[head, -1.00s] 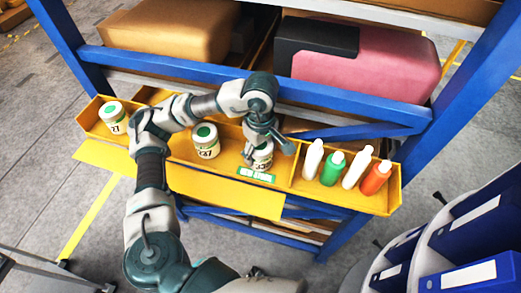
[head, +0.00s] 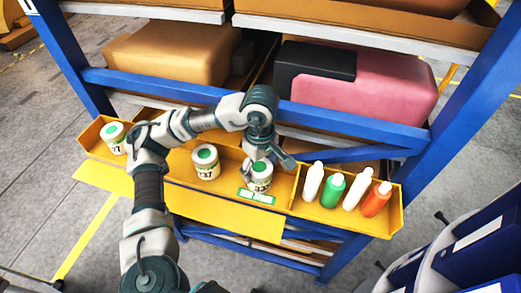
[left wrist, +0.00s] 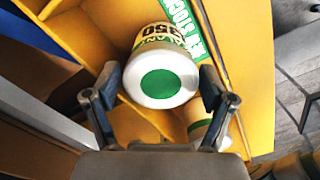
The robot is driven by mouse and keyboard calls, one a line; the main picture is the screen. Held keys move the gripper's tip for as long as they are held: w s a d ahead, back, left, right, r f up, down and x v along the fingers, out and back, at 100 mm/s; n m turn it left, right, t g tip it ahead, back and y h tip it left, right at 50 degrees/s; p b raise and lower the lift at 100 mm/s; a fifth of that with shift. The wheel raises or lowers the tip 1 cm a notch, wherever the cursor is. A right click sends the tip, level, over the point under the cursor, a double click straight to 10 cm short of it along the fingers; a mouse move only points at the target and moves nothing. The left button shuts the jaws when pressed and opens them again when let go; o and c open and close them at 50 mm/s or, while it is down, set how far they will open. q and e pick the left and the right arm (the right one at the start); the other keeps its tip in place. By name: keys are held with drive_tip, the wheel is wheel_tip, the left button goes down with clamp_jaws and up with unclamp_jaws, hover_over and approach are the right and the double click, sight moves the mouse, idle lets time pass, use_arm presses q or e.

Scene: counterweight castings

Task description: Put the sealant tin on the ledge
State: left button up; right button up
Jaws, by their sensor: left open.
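The sealant tin (head: 260,177) is white with a green lid spot and dark print. It sits upright in the yellow ledge (head: 232,188), a rimmed trough on the shelf front, behind a green-and-white label. My left gripper (head: 262,158) is over this tin and open. In the left wrist view the tin (left wrist: 165,60) lies between the spread fingertips (left wrist: 160,95), its green-spotted lid facing the camera. Finger contact is hard to tell. Its base is hidden. My right gripper is out of view.
Two similar tins stand in the trough to the left, one mid-trough (head: 206,162) and one at the left end (head: 113,138). Several bottles (head: 335,190) stand right of a divider. A blue rack beam (head: 200,92) runs behind. Blue binders (head: 480,245) are at lower right.

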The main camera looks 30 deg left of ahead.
use_arm(q)
wheel_tip(320, 180, up, 10)
drive_tip(key=shift+f+p, duration=0.25)
drive_tip(key=shift+p, duration=0.4)
